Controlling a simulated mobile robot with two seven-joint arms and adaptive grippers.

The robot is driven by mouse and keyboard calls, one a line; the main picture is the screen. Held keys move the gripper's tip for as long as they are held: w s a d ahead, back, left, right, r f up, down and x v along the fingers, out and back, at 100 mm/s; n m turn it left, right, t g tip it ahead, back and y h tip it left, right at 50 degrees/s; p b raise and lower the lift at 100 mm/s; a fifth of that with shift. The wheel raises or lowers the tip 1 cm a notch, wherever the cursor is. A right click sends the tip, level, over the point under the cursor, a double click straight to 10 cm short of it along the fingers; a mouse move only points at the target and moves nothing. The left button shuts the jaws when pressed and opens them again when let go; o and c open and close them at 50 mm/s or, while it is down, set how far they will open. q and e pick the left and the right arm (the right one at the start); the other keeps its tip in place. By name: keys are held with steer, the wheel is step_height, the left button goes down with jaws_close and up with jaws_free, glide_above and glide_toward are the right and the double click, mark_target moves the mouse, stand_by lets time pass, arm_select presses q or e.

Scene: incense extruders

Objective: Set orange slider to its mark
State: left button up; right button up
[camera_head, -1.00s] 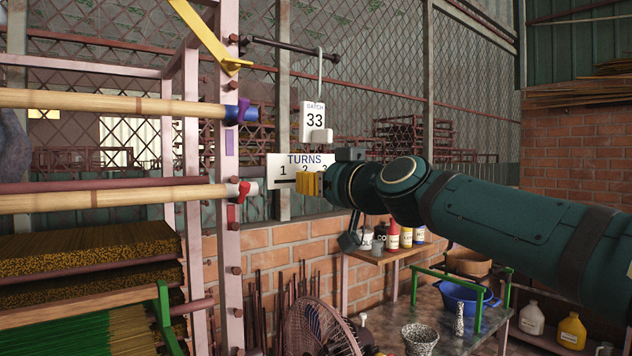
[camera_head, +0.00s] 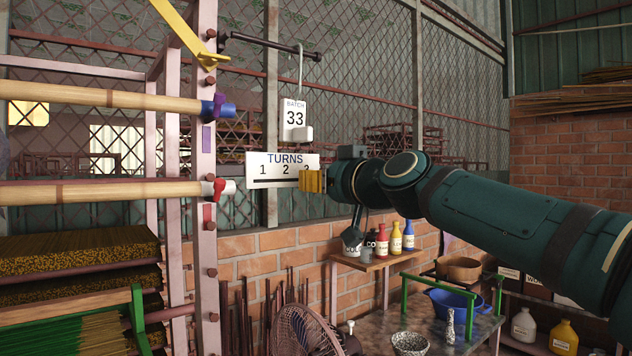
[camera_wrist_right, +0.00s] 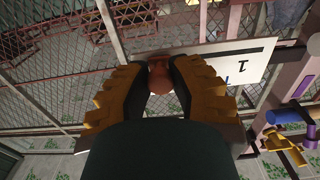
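The white TURNS plate (camera_head: 258,158), numbered 1, 2, 3 above a dark slot, hangs on the mesh wall left of centre. My right gripper (camera_head: 311,181), with yellow ridged fingers, is at the plate's right end, below the 3. In the right wrist view the orange slider knob (camera_wrist_right: 160,79) sits between the fingertips of my right gripper (camera_wrist_right: 161,70). The fingers look closed on it. The plate's 1 shows there (camera_wrist_right: 255,50); the 2 and 3 are hidden. In the head view the gripper hides the knob. I see no separate target mark. My left gripper is out of view.
A pink rack post (camera_head: 204,240) with blue-ended and red-ended wooden rollers stands to the left. A fan (camera_head: 303,335) and a table with bowls (camera_head: 372,328) are below.

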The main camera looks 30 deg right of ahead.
steer(key=o, duration=0.5)
steer(key=shift+d, duration=0.35)
steer(key=shift+s+a, duration=0.1)
steer(key=shift+a, duration=0.05)
steer(key=s, duration=0.8)
steer(key=s+d, duration=0.1)
steer(key=s, duration=0.3)
steer(key=shift+w, duration=0.1)
